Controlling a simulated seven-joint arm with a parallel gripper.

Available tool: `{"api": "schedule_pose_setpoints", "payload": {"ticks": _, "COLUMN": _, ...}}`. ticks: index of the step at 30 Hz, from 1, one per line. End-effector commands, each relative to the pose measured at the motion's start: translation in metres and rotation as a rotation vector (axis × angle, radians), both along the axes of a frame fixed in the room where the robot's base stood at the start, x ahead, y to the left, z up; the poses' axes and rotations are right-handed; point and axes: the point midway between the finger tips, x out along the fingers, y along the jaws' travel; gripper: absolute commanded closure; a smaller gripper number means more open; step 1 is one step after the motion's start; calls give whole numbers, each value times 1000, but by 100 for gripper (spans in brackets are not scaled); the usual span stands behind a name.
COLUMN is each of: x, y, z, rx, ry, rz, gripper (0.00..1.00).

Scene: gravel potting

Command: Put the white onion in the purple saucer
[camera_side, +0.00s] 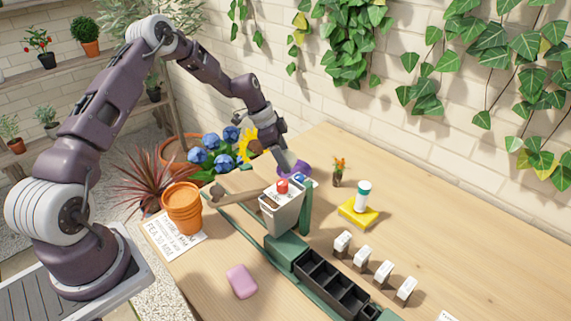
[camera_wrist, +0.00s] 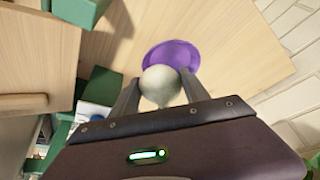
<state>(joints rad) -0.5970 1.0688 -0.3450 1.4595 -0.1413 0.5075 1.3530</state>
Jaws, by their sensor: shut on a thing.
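The white onion (camera_wrist: 161,88) is pale and round and sits between the two fingers of my gripper (camera_wrist: 159,79) in the wrist view. My gripper is shut on it. The purple saucer (camera_wrist: 168,47) lies behind the onion in that view, partly covered by it. In the side view the saucer (camera_side: 303,166) is on the table's far left part, partly hidden behind my gripper (camera_side: 284,163). The onion cannot be made out there. How high the onion is over the saucer is hard to tell.
A grey hopper (camera_side: 283,212) on a green frame stands in front of the saucer, with a black divided tray (camera_side: 335,285) nearby. A small potted plant (camera_side: 338,172) and a yellow sponge (camera_side: 357,213) with a bottle are to the right. Stacked terracotta pots (camera_side: 182,208) stand left.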

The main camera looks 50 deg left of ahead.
Motion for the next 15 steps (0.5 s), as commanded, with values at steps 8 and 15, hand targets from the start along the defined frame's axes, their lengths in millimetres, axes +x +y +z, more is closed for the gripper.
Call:
{"api": "schedule_pose_setpoints", "payload": {"ticks": 8, "x": 0, "y": 0, "z": -22, "rx": 0, "ry": -1, "rz": 1, "gripper": 90}}
{"api": "schedule_pose_setpoints", "payload": {"ticks": 15, "x": 0, "y": 0, "z": -27, "rx": 0, "ry": 0, "rz": 1, "gripper": 90}}
